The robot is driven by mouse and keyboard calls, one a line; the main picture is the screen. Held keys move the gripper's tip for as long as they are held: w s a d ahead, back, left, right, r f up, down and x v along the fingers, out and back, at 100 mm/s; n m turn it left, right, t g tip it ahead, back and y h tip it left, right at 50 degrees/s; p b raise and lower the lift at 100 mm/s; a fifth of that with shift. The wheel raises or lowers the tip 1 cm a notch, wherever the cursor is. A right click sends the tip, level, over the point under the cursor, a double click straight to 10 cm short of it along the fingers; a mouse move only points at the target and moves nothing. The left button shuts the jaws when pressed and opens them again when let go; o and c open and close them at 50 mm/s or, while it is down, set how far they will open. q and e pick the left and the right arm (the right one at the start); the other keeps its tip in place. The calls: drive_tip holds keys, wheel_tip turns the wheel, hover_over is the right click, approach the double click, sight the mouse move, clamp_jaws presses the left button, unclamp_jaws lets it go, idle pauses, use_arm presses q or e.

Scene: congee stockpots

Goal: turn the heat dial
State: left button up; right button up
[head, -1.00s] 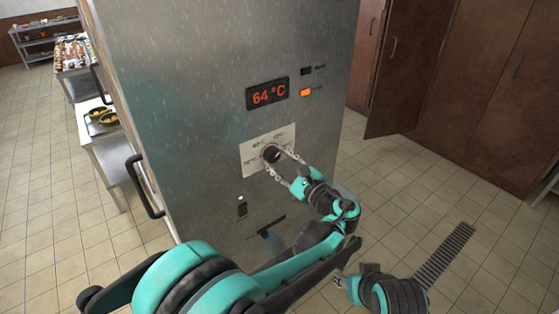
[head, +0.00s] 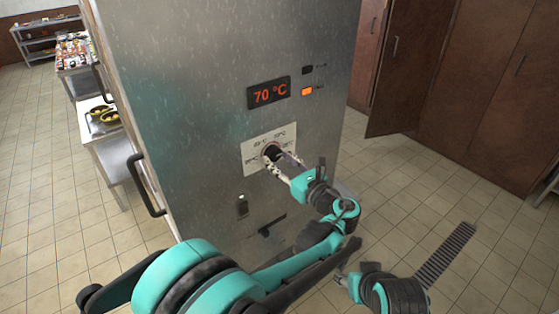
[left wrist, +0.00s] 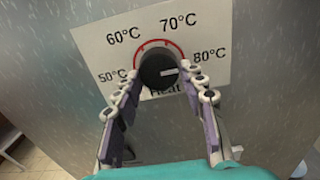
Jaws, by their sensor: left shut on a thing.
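The heat dial (head: 272,152) is a round black knob on a white label plate on the front of a steel cabinet. In the left wrist view the knob (left wrist: 158,70) has a white mark pointing right, a little below the 80°C print. The plate (left wrist: 95,45) reads 50°C to 80°C. My left gripper (head: 278,160) is shut on the dial, with one finger on each side of the knob in the left wrist view (left wrist: 160,82). The display (head: 268,93) above reads 70 °C in orange. Part of my right arm shows at the bottom right; its fingers are unclear.
An orange lamp (head: 307,91) is lit beside the display, below a dark one (head: 307,70). A black door handle (head: 145,186) sticks out at the cabinet's left. Brown cupboards (head: 480,90) stand at the right. A floor grate (head: 446,255) lies on open tiled floor.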

sight(270, 123)
use_arm(q)
drive_tip(key=shift+r, duration=0.1)
idle(0.3)
drive_tip(key=o, duration=1.1)
drive_tip(key=shift+o, duration=0.2)
drive_tip(key=shift+w+a, duration=0.1)
wheel_tip(270, 123, up, 10)
drive_tip(key=shift+f, duration=0.1)
